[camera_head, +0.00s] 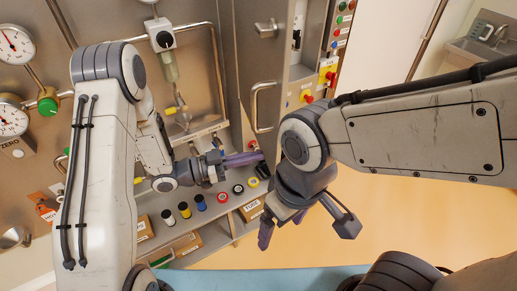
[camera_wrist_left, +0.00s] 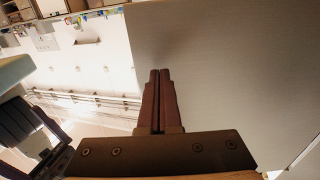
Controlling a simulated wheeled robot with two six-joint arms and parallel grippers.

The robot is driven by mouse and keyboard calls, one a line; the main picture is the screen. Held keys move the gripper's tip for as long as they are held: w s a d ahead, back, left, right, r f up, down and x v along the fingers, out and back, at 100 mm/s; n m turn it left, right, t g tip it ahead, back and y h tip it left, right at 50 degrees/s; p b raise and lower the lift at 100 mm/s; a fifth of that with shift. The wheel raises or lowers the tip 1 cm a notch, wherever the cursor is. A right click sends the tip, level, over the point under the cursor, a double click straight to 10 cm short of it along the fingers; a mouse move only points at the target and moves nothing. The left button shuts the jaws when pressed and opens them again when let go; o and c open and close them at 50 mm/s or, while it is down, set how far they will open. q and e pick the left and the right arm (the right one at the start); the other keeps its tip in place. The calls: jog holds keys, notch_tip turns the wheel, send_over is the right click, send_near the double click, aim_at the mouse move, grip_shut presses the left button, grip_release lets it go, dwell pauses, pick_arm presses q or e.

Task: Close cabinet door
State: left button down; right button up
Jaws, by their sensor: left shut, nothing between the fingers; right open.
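The grey metal cabinet door (camera_head: 263,65) stands at upper centre in the head view, with a latch (camera_head: 267,29) and a bar handle (camera_head: 258,108). It appears to stand ajar; how far is hard to tell. My left gripper (camera_head: 258,157) is shut and empty, just below the bar handle in the picture. Contact with the door cannot be told. In the left wrist view, its two fingers (camera_wrist_left: 160,72) are together in front of a large flat grey panel (camera_wrist_left: 225,70), probably the door. My right gripper (camera_head: 283,223) is open and empty, pointing down over the floor.
A shelf (camera_head: 205,212) with several coloured-lid jars runs below my left gripper, with cardboard boxes (camera_head: 178,248) under it. Gauges (camera_head: 14,44) and pipes line the left wall. A button panel (camera_head: 340,30) is right of the door. Yellow floor (camera_head: 400,225) is clear at right.

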pick_arm(q)
jog(key=shift+x, duration=0.95)
jog(key=shift+d, duration=0.1)
